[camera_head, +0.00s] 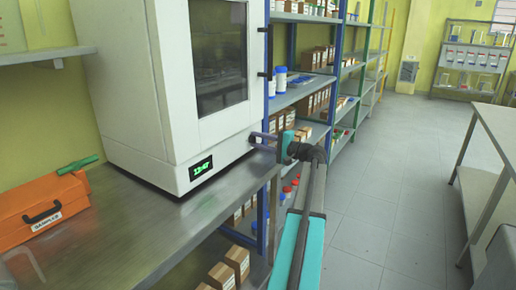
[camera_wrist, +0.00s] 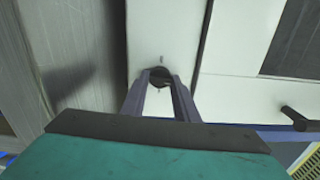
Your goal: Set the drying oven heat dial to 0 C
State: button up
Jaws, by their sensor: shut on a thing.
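The drying oven (camera_head: 132,95) is a large white box with a dark window in its door, standing on a metal bench. Its green display (camera_head: 201,168) reads what looks like 13:47. My gripper (camera_head: 254,139) reaches the oven's right front lower corner. In the wrist view my gripper (camera_wrist: 160,80) has its two fingers closed around a small dark round dial (camera_wrist: 160,73) on the white panel. The fingers cover the dial's sides, and its scale cannot be read. In the head view the dial is hidden by the fingers.
An orange case (camera_head: 42,207) and a green-handled tool (camera_head: 77,165) lie on the metal bench (camera_head: 120,255) at left. Shelves (camera_head: 300,92) with boxes and bottles stand right behind the oven. A dark door handle (camera_wrist: 296,118) sticks out near my gripper. The floor (camera_head: 385,190) at right is clear.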

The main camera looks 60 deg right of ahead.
jog(key=shift+n+b, duration=0.4)
jog(key=shift+n, duration=0.2)
jog(key=o, duration=1.1)
jog(key=shift+c, duration=0.2)
jog(key=s, duration=1.4)
